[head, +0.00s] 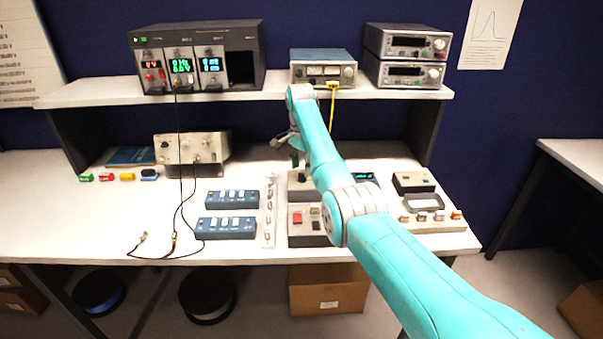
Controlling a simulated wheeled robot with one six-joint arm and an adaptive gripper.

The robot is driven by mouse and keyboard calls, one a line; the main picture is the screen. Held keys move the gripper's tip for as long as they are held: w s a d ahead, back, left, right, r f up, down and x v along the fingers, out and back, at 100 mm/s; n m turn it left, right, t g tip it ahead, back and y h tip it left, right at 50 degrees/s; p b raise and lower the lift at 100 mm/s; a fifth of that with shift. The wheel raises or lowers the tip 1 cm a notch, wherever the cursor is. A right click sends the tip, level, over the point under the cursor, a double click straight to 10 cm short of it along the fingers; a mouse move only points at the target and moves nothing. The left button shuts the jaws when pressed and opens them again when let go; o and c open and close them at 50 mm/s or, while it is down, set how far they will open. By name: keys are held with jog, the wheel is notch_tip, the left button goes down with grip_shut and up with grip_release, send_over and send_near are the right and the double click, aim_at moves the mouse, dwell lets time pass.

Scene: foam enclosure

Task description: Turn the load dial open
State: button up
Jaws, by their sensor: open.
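My teal arm reaches in from the lower right over the bench. My gripper (295,159) is at its far end, open and pointing down, above the back left part of a grey control panel (296,191). The gripper is small and dark here, and the arm hides part of the panel behind it. I cannot make out the load dial for certain; a dark knob-like part shows just below the fingertips. Whether the fingers are around it or only above it, I cannot tell.
A shelf (110,97) carries a rack of modules (200,55), a small meter box (323,68) with a yellow cable and two stacked instruments (408,55). Blue switch boxes (230,228) and a grey box (192,149) stand left of the panel. The bench's front left is clear except for cables.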

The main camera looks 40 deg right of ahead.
aim_at(302, 177)
jog(key=shift+s+f, duration=0.1)
jog(key=shift+f, duration=1.2)
jog(key=shift+c, duration=0.2)
grip_shut()
